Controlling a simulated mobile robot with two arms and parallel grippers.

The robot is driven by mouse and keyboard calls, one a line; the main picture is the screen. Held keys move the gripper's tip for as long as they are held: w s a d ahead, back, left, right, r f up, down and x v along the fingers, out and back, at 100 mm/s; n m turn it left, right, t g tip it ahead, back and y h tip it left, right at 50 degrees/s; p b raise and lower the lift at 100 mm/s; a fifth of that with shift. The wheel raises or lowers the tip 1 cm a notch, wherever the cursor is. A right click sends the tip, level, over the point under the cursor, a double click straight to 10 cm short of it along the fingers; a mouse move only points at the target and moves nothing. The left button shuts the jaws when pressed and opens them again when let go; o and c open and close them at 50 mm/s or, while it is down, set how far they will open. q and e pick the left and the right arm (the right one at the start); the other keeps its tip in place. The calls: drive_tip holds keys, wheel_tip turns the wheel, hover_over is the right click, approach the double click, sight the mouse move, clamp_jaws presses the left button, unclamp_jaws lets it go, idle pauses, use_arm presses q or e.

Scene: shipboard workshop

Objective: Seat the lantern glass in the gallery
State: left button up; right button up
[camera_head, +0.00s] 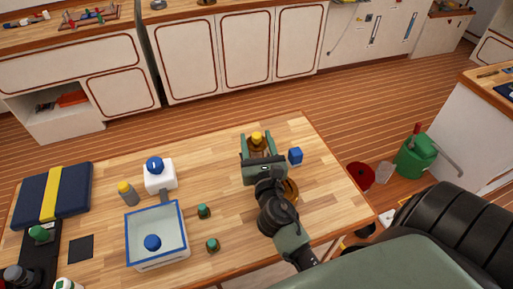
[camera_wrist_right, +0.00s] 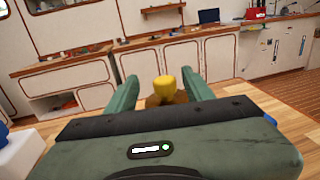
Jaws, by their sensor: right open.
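A yellow-topped piece (camera_head: 257,138) with a brownish amber lower part, which looks like the lantern glass, stands on the wooden table. My right gripper (camera_head: 257,145) is open, its two green fingers on either side of this piece. The right wrist view shows the yellow top (camera_wrist_right: 165,88) between the spread fingers (camera_wrist_right: 163,93); the gripper body hides its lower part. I cannot tell whether a finger touches it. A round brass-coloured piece (camera_head: 291,190), perhaps the gallery, shows partly beside my right wrist, which hides the rest. My left gripper is not in view.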

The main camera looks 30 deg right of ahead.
sight(256, 132)
drive_tip(key=p+x, duration=0.1)
drive_tip(key=x, duration=0.3)
drive_tip(key=shift+w+d+f, duration=0.1)
drive_tip(key=shift+d+f, duration=0.05)
drive_tip(key=shift+d, duration=0.15)
drive_tip(key=shift+w+d, duration=0.15)
drive_tip(key=shift+w, duration=0.15)
clamp_jaws()
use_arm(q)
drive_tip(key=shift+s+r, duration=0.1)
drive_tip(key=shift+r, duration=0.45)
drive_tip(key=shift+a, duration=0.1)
